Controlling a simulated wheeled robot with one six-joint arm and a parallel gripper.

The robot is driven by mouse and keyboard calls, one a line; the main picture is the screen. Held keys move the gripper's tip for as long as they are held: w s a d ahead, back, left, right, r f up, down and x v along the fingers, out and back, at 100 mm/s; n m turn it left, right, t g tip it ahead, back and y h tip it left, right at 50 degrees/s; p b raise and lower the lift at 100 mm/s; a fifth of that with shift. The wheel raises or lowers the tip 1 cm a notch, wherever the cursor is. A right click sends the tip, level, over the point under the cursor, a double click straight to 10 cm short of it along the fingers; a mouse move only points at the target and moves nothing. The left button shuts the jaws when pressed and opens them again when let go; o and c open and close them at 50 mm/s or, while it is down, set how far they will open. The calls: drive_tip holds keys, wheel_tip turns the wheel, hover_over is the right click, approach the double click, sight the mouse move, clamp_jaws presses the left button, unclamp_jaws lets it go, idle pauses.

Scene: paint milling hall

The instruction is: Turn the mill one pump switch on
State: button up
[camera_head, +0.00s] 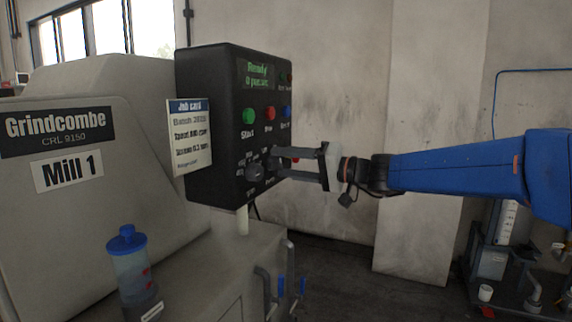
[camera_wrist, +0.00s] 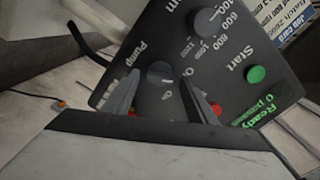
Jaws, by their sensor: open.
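The Mill 1 control panel (camera_head: 215,125) is a black box on the grey mill. In the wrist view the panel (camera_wrist: 120,95) appears turned, with the word "Pump" on it. The pump switch (camera_wrist: 158,72) is a small dark grey knob beside that word. My gripper (camera_head: 279,163) is open in front of the panel's lower right. In the wrist view its two fingers (camera_wrist: 160,78) stand either side of the pump switch. I cannot tell whether they touch it. The fingers hide the switch in the head view, and its exact setting is unclear.
A numbered dial (camera_head: 255,172) sits just left of the fingers, also seen in the wrist view (camera_wrist: 207,22). A green Start button (camera_head: 249,116) and a red button (camera_head: 270,113) are above. A job card (camera_head: 189,137) hangs at left. A blue-lidded container (camera_head: 130,265) stands below.

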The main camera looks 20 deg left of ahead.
drive_tip(key=shift+a, duration=0.1)
drive_tip(key=c, duration=1.1)
drive_tip(key=shift+m, duration=0.5)
drive_tip(key=m, duration=1.1)
drive_tip(key=shift+f, duration=0.35)
drive_tip(key=o, duration=1.1)
